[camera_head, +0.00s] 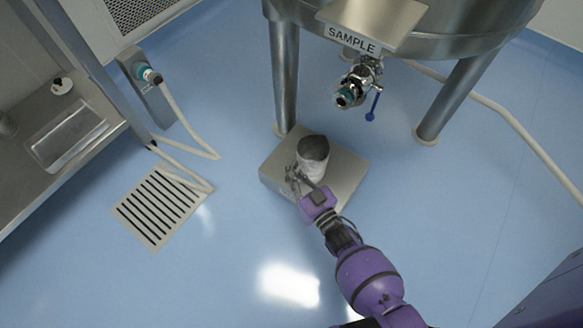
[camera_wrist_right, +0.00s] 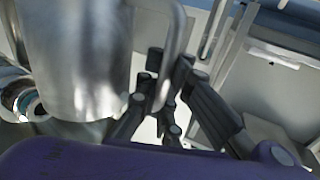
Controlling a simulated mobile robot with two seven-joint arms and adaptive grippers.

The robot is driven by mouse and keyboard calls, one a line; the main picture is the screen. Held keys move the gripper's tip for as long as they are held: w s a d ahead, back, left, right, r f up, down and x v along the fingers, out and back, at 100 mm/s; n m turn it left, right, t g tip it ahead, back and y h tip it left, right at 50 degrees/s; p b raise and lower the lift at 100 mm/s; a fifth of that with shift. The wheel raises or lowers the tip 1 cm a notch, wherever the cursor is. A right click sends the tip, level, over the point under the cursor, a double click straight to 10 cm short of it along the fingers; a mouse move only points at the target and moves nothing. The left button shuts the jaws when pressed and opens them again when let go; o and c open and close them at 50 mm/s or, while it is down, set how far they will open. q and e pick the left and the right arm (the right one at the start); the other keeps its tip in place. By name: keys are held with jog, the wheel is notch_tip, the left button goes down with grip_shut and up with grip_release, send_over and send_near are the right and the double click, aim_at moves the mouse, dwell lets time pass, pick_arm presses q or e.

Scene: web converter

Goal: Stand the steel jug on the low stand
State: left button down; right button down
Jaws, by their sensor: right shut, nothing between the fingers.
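The steel jug (camera_head: 313,158) appears upright on the low stand (camera_head: 348,172), a flat steel block on the floor under the sample valve. In the right wrist view the jug body (camera_wrist_right: 80,55) fills the left side, with its handle (camera_wrist_right: 174,45) to the right. My right gripper (camera_head: 294,178) is at the jug's near left side. In the right wrist view its dark fingers (camera_wrist_right: 165,100) are close to the handle's lower part. The fingers are shut with nothing between them; whether they touch the handle I cannot tell. My left gripper is out of view.
A steel vessel's legs (camera_head: 285,75) stand behind the stand, and the sample valve (camera_head: 358,82) hangs above and beyond it. A floor drain grate (camera_head: 160,205) and a hose (camera_head: 190,135) lie to the left. A steel bench (camera_head: 60,140) is at far left.

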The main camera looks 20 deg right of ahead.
jog(key=shift+f, duration=0.3)
jog(key=c, duration=2.5)
grip_release()
jog(key=o, duration=0.7)
jog(key=shift+f, duration=0.1)
jog(key=v, duration=1.2)
